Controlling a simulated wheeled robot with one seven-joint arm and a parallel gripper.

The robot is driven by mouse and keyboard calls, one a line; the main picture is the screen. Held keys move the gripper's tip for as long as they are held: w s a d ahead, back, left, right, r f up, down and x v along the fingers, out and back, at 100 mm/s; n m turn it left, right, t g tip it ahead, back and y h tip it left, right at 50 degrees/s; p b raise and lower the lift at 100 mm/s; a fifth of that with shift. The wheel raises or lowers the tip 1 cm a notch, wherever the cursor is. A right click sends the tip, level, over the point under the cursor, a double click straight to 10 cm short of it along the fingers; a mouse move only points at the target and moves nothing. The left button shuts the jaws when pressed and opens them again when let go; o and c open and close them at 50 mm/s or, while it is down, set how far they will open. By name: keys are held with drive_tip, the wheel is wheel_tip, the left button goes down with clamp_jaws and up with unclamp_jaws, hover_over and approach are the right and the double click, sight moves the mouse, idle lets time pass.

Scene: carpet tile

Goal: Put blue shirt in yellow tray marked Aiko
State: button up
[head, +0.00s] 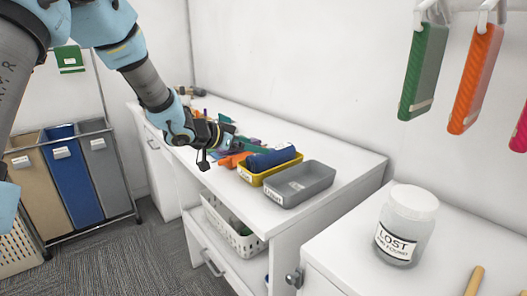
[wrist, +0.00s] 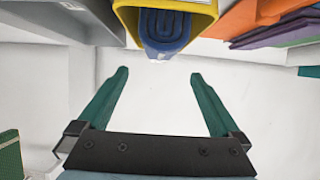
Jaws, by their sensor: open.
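The blue shirt (head: 272,159) is a rolled bundle lying in the yellow tray (head: 262,178) on the white counter. The tray has a white label on its front that I cannot read clearly. In the wrist view the yellow tray (wrist: 207,20) is at the top edge, with the rolled end of the blue shirt (wrist: 165,28) inside it. My gripper (head: 238,136) is to the left of the tray in the head view. In the wrist view, my gripper (wrist: 158,74) has its teal fingers spread with only white surface between them, apart from the shirt.
A grey tray (head: 297,188) stands right beside the yellow one. Folded orange and purple cloths (wrist: 270,20) lie near the yellow tray. A white basket (head: 233,232) is below the counter. A Lost jar (head: 405,225) stands on the nearer surface. Fabric bins (head: 72,175) stand at left.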

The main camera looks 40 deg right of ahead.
drive_tip(key=v, duration=0.5)
drive_tip(key=w+a+f+n+t+y, duration=0.1)
drive_tip(key=w+a+n+t+y, duration=0.25)
drive_tip(key=w+a, duration=0.45)
drive_tip(key=w+a+f+n+t+y, duration=0.15)
drive_tip(key=w+a+n+t, duration=0.3)
drive_tip(key=a, duration=0.75)
drive_tip(key=s+a+f+n+g+y, duration=0.1)
drive_tip(key=a+n+y, duration=0.35)
drive_tip(key=a, duration=1.05)
drive_tip(key=s+a+f+n+g+y, duration=0.2)
drive_tip(key=s+a+n+g+y, duration=0.1)
drive_tip(key=s+a, duration=1)
drive_tip(key=shift+s+f+n+g, duration=0.35)
drive_tip(key=shift+s+n+g, duration=0.45)
drive_tip(key=shift+n+g, duration=0.15)
drive_tip(key=shift+a, duration=0.1)
